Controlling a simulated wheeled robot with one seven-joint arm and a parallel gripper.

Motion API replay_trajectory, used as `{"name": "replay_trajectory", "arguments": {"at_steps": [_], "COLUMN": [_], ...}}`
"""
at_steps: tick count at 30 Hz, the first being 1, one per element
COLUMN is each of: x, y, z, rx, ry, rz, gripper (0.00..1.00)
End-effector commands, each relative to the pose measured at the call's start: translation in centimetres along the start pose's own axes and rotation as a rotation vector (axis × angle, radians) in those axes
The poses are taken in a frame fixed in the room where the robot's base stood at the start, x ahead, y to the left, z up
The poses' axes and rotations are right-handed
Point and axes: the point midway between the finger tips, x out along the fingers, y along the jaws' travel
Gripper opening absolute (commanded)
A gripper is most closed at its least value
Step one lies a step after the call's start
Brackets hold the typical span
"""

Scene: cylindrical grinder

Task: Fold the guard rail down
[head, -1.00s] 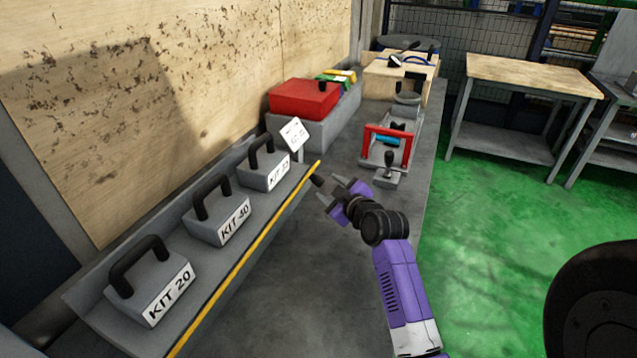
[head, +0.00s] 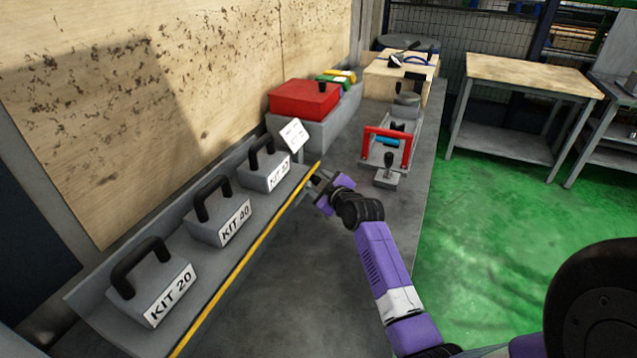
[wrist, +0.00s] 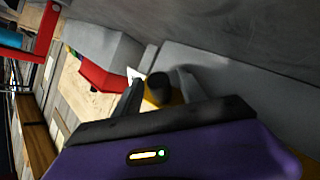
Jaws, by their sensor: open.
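The guard rail (head: 260,240), a yellow bar, runs along the front edge of the grey kit shelf. A dark cylindrical knob (wrist: 158,88) shows in the wrist view, with a bit of yellow behind it, at the rail's far end. My gripper (head: 319,179) is at that far end in the head view, its fingers open. In the wrist view my gripper (wrist: 160,77) has one finger on each side of the knob. I cannot tell whether the fingers touch it. In the head view my gripper largely hides the knob.
A fixture with a red frame (head: 388,132) stands to the right. The near bench top is clear.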

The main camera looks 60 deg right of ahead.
Motion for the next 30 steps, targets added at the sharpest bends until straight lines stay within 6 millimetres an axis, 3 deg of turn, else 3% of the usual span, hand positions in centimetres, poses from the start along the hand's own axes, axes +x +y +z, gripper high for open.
{"name": "replay_trajectory", "arguments": {"at_steps": [3,9,11,30], "x": [-0.01,-0.02,-0.03,0.24], "y": [-0.01,-0.01,-0.01,-0.55], "z": [-0.01,-0.01,-0.01,0.58], "rx": [0.0,0.0,0.0,0.083], "ry": [0.0,0.0,0.0,0.093], "rz": [0.0,0.0,0.0,0.041], "gripper": [0.48,0.09,0.0,0.0]}}
